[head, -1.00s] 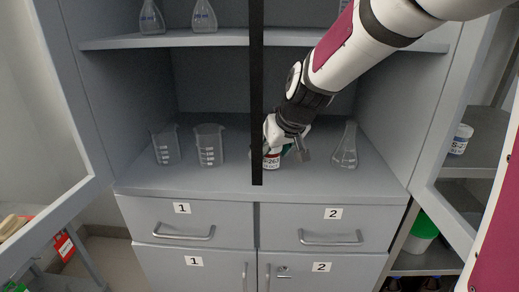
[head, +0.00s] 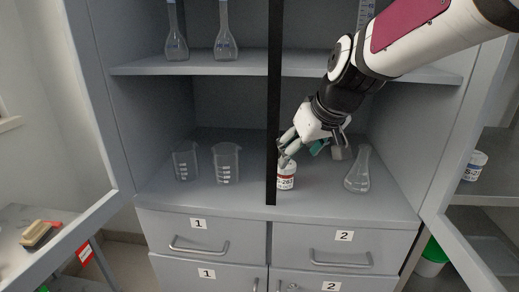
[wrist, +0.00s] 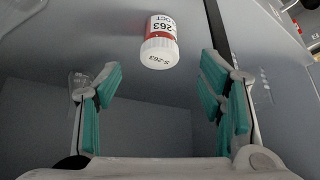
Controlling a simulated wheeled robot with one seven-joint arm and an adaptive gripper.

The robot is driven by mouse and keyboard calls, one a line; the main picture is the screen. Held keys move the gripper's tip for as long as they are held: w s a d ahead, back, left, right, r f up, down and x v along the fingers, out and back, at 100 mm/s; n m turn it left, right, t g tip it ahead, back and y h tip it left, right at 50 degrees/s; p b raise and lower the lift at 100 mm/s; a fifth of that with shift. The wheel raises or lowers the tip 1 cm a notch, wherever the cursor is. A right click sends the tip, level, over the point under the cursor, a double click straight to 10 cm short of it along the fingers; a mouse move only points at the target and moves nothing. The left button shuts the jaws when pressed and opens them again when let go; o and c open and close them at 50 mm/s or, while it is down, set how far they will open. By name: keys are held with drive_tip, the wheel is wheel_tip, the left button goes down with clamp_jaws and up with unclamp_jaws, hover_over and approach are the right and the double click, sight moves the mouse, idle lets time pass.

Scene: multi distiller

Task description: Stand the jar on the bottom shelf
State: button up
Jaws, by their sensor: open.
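The jar (head: 286,177) is small and white with a red-banded label reading 263. It stands upright on the bottom shelf (head: 232,199) of the open cabinet, near its front, just right of the black centre post. My gripper (head: 313,152) is open, above and slightly right of the jar, and looks clear of it. In the wrist view the jar (wrist: 159,48) shows with its white lid toward me, beyond the open teal-padded fingers, with nothing between them.
The black post (head: 273,100) partly hides the jar's left edge. Two beakers (head: 226,163) stand left and a flask (head: 359,170) stands right on the same shelf. Flasks (head: 226,42) stand on the shelf above. Another jar (head: 474,165) stands at the far right.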

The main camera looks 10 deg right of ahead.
drive_tip(key=s+f+m+g, duration=0.1)
drive_tip(key=s+f+g, duration=0.1)
drive_tip(key=s, duration=1.4)
drive_tip(key=s+f+m+g+h, duration=0.1)
drive_tip(key=s+g, duration=0.2)
drive_tip(key=s, duration=1.4)
drive_tip(key=shift+d+f+g, duration=0.25)
drive_tip(key=shift+f+g, duration=0.1)
drive_tip(key=shift+g, duration=0.05)
